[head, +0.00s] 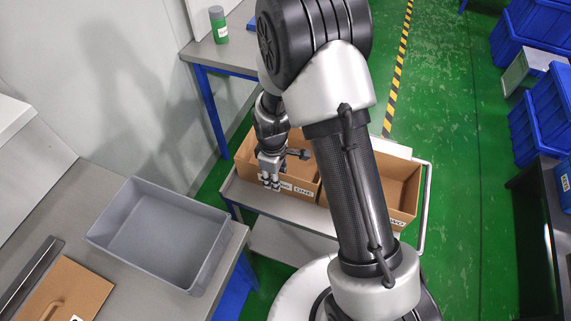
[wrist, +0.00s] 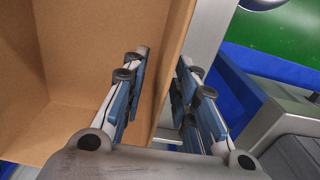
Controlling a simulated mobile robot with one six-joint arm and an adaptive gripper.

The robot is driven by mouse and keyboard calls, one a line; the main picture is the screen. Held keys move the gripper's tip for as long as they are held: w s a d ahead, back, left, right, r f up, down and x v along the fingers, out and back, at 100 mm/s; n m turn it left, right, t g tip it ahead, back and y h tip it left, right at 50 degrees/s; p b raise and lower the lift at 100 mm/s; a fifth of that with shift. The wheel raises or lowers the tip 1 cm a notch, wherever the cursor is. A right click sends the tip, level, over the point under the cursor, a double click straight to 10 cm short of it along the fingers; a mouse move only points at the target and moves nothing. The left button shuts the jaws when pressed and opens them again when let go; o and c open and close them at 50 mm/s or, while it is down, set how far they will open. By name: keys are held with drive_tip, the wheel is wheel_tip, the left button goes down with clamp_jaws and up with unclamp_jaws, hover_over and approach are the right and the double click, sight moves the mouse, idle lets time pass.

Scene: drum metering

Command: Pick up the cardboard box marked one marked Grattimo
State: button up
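The cardboard box marked ONE (head: 308,174) is open-topped and stands on the left of a cart. Its front shows a white ONE label; another label beside it is partly covered by my gripper, and I cannot read Grattimo. My gripper (head: 271,186) points down at the box's front wall. In the wrist view, the box (wrist: 85,60) fills the left side. My gripper (wrist: 164,68) is open there, with one finger inside the box and the other outside. The wall runs between them, with gaps visible, so it does not look clamped.
A second open cardboard box (head: 397,190), its label apparently TWO, stands right of it, partly behind my arm. The cart (head: 240,190) has a rail at right. A grey bin (head: 160,232) sits on the left table. A green-grey canister (head: 218,25) stands on the back table.

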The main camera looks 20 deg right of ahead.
drive_tip(key=shift+f, duration=0.65)
drive_tip(key=shift+r, duration=0.1)
drive_tip(key=shift+c, duration=0.3)
clamp_jaws()
